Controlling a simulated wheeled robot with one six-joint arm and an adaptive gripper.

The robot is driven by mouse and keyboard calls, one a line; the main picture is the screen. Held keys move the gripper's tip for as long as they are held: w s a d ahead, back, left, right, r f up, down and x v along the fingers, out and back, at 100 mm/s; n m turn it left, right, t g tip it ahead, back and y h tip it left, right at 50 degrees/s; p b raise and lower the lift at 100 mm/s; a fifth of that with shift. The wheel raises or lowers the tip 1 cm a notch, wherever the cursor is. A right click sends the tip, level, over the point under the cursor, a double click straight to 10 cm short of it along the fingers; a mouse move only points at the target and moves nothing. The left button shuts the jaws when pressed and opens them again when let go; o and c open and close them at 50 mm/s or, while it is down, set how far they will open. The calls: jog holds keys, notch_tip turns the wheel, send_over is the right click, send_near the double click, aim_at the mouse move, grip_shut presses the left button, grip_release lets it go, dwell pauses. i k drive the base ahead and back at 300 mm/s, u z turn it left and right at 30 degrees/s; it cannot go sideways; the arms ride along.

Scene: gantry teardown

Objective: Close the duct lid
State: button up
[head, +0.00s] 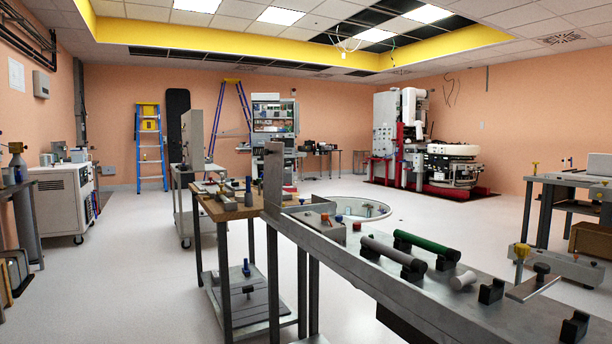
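No part in the head view is clearly marked as the duct lid. A narrow grey plate (273,178) stands upright at the left end of the long grey bench in front; it may be a raised lid, but I cannot tell. A round opening (340,208) with a pale rim lies in the floor behind the bench, with small coloured parts inside. I see no cover over it. My gripper is not in view.
The long grey bench (450,315) fills the front right, with a green roller (426,244) and a grey roller (392,249) in black holders. A wooden-topped table (222,211) stands left of it. A white cabinet (62,200) stands far left. Open floor (130,270) lies between.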

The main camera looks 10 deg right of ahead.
aim_at(273, 152)
jog(key=u, duration=0.6)
jog(key=i, duration=1)
jog(key=u, duration=0.35)
jog(key=i, duration=1.15)
jog(key=z, duration=0.5)
